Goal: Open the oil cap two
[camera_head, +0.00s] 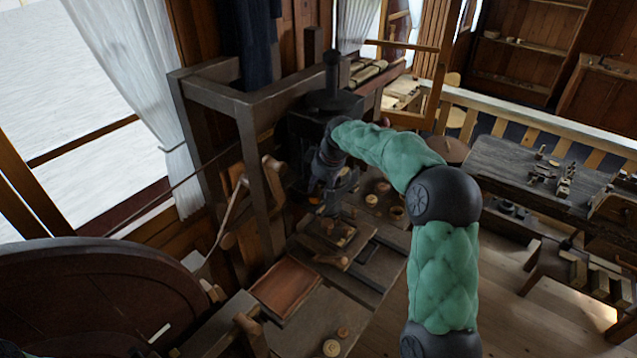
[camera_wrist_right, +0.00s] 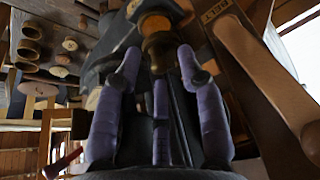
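In the head view, my right gripper (camera_head: 330,182) is small and dark beside the dark machine (camera_head: 322,122), and the cap cannot be made out there. My left gripper is not in view.
A wooden frame (camera_head: 252,108) stands left of the machine, and a large dark wheel (camera_head: 95,295) is at lower left. A workbench with small parts (camera_head: 545,175) is at right. A reddish tray (camera_head: 286,287) lies on the near bench. Wooden floor is open at lower right.

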